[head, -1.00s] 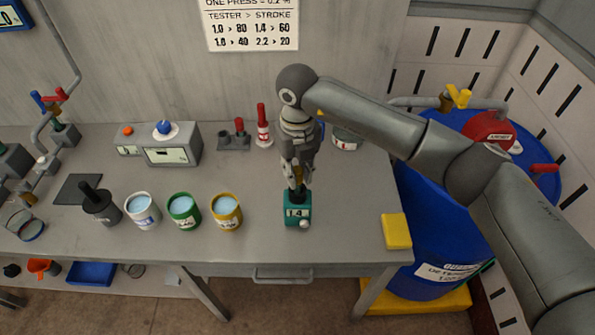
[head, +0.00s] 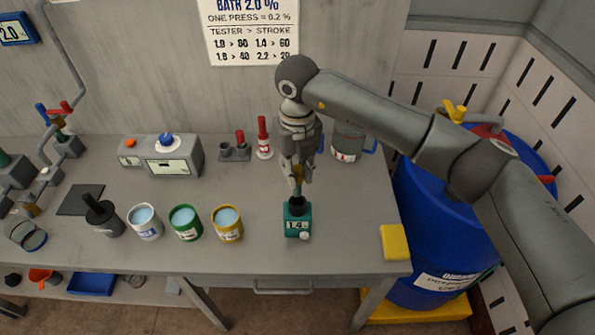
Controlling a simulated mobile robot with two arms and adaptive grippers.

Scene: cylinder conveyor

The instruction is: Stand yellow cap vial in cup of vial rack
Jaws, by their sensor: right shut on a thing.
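My right gripper (head: 297,180) is shut on the yellow cap vial (head: 297,171), mostly hidden by the fingers. It holds the vial just above the teal tester (head: 297,225), whose dark round well is open on top and whose display reads 1.4. The grey vial rack (head: 235,155) stands farther back and to the left, near the wall. One of its cups looks empty, and a red-topped vial (head: 240,138) stands in another. My left gripper is not in view.
A red and white bottle (head: 264,140) stands just right of the rack. White, green and yellow cups (head: 228,226) of blue liquid stand left of the tester. A grey device with a blue knob (head: 173,157) stands left of the rack. A yellow block (head: 395,242) lies at the right front edge.

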